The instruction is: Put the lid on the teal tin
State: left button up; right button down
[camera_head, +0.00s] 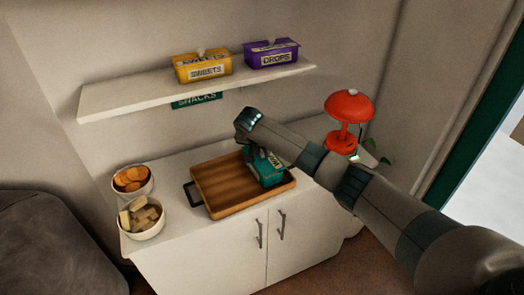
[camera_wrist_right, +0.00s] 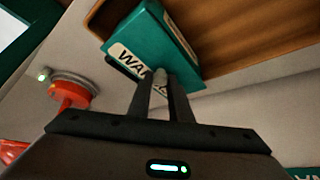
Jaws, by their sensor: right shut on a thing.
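The teal tin (camera_head: 268,179) stands on the right part of the wooden tray (camera_head: 222,183), its pale label facing out. It also shows in the wrist view (camera_wrist_right: 150,45), with part of a label starting "WA". My right gripper (camera_head: 258,155) is over the tin, pointing down. In the wrist view its fingers (camera_wrist_right: 160,88) are close together on a small greyish piece, which looks like the lid's knob. The fingers and arm hide most of the lid, so I cannot tell whether it is seated on the tin. My left gripper is not in view.
Two bowls of snacks (camera_head: 142,235) stand left of the tray. A red lamp (camera_head: 349,106) stands at the cabinet's back right. A shelf (camera_head: 135,96) above holds a yellow tin (camera_head: 203,70) and a purple tin (camera_head: 271,56). The tray's left part is clear.

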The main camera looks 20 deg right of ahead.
jog(key=shift+f, duration=0.4)
dwell(0.6)
jog(key=shift+p, duration=0.45)
dwell(0.8)
jog(key=c, duration=1.1)
grip_release()
jog(key=shift+r+p, duration=2.75)
jog(key=shift+r, duration=1.3)
